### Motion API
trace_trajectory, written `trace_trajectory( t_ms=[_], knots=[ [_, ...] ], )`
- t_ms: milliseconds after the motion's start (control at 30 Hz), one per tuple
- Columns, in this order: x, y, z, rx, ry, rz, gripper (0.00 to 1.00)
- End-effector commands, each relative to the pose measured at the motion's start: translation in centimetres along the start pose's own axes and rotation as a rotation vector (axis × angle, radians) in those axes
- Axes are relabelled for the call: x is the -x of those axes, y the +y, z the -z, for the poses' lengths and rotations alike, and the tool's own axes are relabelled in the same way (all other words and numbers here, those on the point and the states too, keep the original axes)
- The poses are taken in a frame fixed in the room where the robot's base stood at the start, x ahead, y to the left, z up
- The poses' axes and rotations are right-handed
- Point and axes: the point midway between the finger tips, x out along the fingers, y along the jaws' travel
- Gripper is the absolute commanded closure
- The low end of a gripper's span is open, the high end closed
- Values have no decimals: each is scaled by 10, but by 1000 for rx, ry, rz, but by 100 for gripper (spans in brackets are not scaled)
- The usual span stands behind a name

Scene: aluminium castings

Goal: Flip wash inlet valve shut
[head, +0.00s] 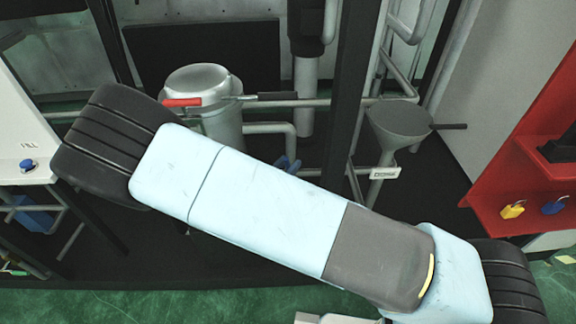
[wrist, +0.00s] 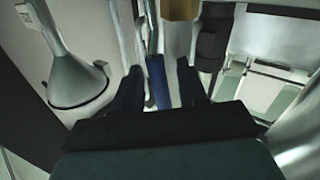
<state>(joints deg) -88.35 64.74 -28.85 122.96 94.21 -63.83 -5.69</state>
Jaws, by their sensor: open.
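A blue valve lever (wrist: 157,82) shows in the wrist view, between the two dark fingers of my gripper (wrist: 159,66). The fingers are open and stand apart on either side of it. I cannot tell whether either one touches it. A small blue part, probably the same lever (head: 287,163), shows in the head view just above my arm, by the grey pipes. A red lever (head: 182,102) sits on a horizontal pipe further left. No label shows which lever is the wash inlet valve. My gripper is hidden in the head view.
A grey funnel (head: 400,122) with a "DOSE" tag (head: 384,173) stands to the right and also shows in the wrist view (wrist: 77,80). A grey canister (head: 222,120), pipes and a dark post (head: 352,90) crowd the space. A red panel (head: 530,170) with padlocks is at right.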

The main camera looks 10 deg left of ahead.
Motion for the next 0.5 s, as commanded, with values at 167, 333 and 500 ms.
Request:
trace_trajectory(
  t_ms=[167, 333, 500],
  knots=[
    [0, 0, 0, 0, 0, 0, 70],
    [0, 0, 0, 0, 0, 0, 86],
    [0, 0, 0, 0, 0, 0, 100]
  ],
)
